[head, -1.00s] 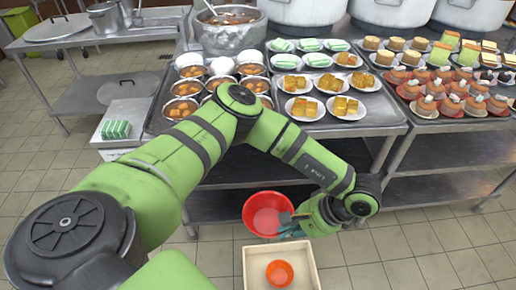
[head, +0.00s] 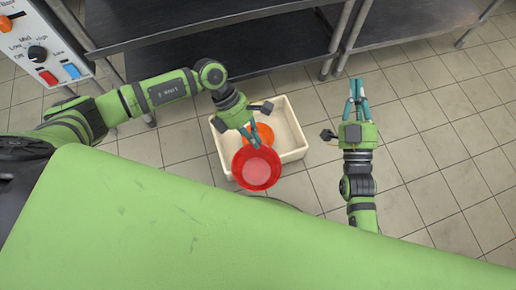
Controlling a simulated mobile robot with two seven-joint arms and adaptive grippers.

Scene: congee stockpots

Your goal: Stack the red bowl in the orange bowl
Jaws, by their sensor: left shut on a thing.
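The red bowl (head: 257,170) is held by its far rim in my left gripper (head: 252,139), which is shut on it. The bowl is upright, with its inside facing the camera, and overlaps the front edge of the white crate in the view. The orange bowl (head: 265,131) sits inside the crate, partly hidden by my left gripper and the red bowl.
A panel with knobs and switches (head: 42,45) is at the upper left. Tiled floor (head: 430,150) on the right is clear.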

